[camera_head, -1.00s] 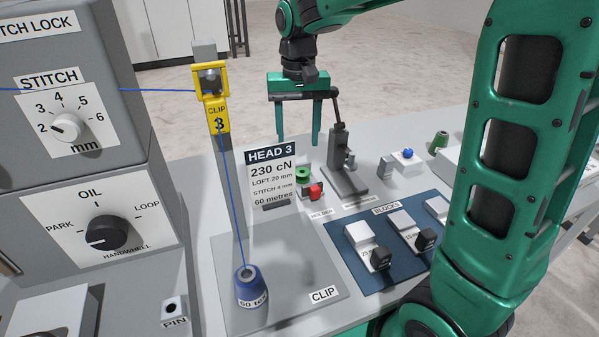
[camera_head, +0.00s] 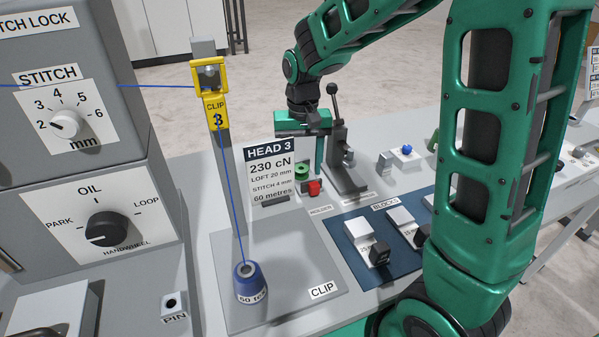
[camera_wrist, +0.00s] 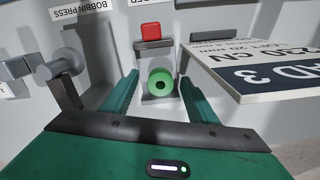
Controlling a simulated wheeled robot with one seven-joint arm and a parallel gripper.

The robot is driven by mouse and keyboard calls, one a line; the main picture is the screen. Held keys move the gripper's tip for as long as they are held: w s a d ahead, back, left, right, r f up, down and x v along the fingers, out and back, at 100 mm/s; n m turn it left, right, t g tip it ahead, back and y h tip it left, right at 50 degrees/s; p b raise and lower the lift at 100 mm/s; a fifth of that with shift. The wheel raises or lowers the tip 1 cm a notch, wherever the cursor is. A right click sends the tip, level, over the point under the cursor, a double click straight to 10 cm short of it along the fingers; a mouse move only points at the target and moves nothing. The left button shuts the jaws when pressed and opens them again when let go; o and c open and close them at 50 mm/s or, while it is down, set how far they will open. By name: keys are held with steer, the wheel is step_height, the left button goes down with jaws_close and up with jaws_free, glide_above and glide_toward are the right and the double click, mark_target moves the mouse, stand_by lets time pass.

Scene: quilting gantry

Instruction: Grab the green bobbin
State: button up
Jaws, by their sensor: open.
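The green bobbin (camera_head: 301,172) sits on the grey bench in the head view, beside a red block and right of the Head 3 sign. My gripper (camera_wrist: 160,88) is open, with one green finger on each side of the bobbin and gaps to both. Whether the fingertips reach past the bobbin is hard to tell.
The Head 3 sign (camera_head: 270,168) stands close on one side. The bobbin press (camera_head: 343,160) with its lever stands close on the other. A red block (camera_wrist: 150,30) lies just beyond the bobbin. A blue mat (camera_head: 350,262) with blocks is nearer the front.

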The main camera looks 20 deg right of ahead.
steer(key=c, duration=1.1)
steer(key=shift+r, duration=0.1)
